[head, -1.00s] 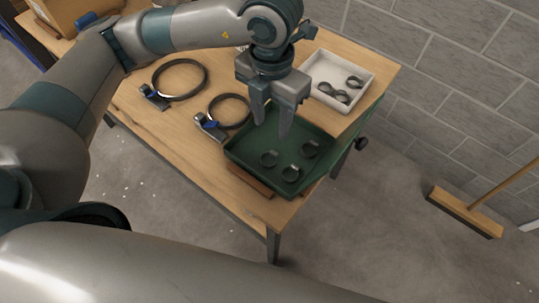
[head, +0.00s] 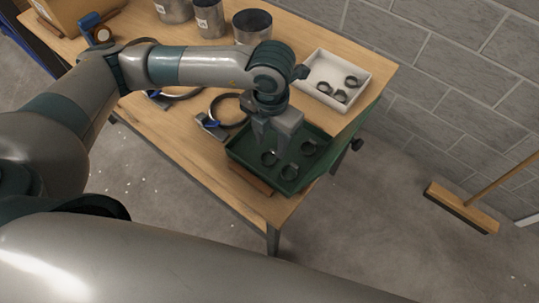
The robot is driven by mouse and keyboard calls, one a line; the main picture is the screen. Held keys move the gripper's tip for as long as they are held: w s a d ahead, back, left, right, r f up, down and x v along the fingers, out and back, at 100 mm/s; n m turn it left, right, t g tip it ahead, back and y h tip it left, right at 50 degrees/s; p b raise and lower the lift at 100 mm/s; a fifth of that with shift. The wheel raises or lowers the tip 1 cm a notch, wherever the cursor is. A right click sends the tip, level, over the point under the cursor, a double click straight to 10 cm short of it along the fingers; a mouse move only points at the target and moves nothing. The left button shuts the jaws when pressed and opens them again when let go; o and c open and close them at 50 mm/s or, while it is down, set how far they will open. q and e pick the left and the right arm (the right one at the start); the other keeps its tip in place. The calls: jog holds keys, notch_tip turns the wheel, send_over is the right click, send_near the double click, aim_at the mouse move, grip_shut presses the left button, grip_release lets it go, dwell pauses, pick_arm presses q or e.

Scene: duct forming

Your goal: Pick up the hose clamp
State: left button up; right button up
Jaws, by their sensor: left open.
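Several small dark ring-shaped hose clamps are in view. Three lie in the green tray: a left clamp (head: 269,158), a front clamp (head: 289,172) and a right clamp (head: 309,148). The green tray (head: 243,161) sits at the table's front right corner. My left gripper (head: 273,151) points down into the tray, its fingers apart, right over the left clamp. One fingertip overlaps that clamp in the picture; I cannot tell whether they touch. My right gripper is not in view.
A white tray (head: 318,66) with more clamps stands behind. Large rings with blue latches, one a dark ring (head: 229,109), lie on the wooden table (head: 185,130). Metal cylinders (head: 252,27) stand at the back. A broom (head: 462,208) is on the floor at right.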

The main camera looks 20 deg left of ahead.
aim_at(269, 156)
pick_arm(q)
jog(key=shift+s+a+f+p, duration=0.1)
jog(key=shift+a+f+p, duration=0.05)
jog(key=shift+f+p, duration=0.45)
notch_tip(269, 156, down, 3)
jog(key=shift+r+p, duration=0.1)
jog(key=shift+p, duration=0.6)
jog(key=shift+f, duration=0.5)
jog(key=c, duration=0.8)
